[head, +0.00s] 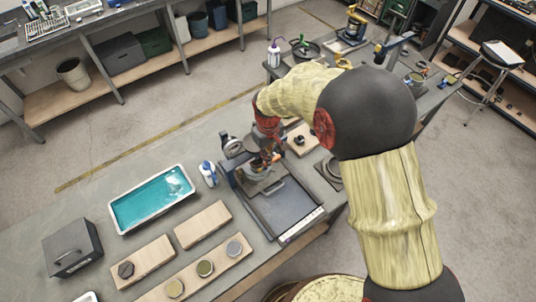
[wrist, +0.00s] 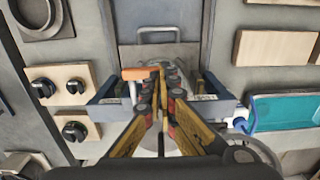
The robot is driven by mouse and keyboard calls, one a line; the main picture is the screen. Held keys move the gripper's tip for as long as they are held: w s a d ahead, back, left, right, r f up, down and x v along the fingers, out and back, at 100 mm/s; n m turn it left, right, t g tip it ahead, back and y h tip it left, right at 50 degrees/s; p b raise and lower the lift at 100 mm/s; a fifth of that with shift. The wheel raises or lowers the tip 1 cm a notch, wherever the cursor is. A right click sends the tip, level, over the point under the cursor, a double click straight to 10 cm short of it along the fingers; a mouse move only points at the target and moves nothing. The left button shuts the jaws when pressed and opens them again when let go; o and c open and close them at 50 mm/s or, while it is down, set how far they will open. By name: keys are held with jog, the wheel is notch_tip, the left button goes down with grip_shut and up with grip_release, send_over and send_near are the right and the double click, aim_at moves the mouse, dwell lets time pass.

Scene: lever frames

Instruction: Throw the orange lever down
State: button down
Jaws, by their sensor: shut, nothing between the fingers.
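The orange lever (wrist: 135,74) shows in the wrist view as a short orange crossbar on a pale shaft. It sits between the blue-grey side blocks of a lever frame (wrist: 107,104). My gripper (wrist: 159,71) is shut and empty, its fingertips just right of the orange crossbar. I cannot tell whether they touch it. In the head view my gripper (head: 263,158) is low over the frame's grey base tray (head: 285,210), and I cannot make out the orange lever there.
Wooden blocks with black knobs (wrist: 70,83) lie left of the frame in the wrist view. A teal-filled tray (head: 152,198), a white-and-blue bottle (head: 208,173), wooden boards (head: 202,224) and a dark box (head: 72,247) stand left of it in the head view.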

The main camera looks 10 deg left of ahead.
dwell(0.3)
jog(key=shift+s+a+f+t+h+b, duration=0.15)
jog(key=shift+t+h+b, duration=0.15)
jog(key=shift+b, duration=0.15)
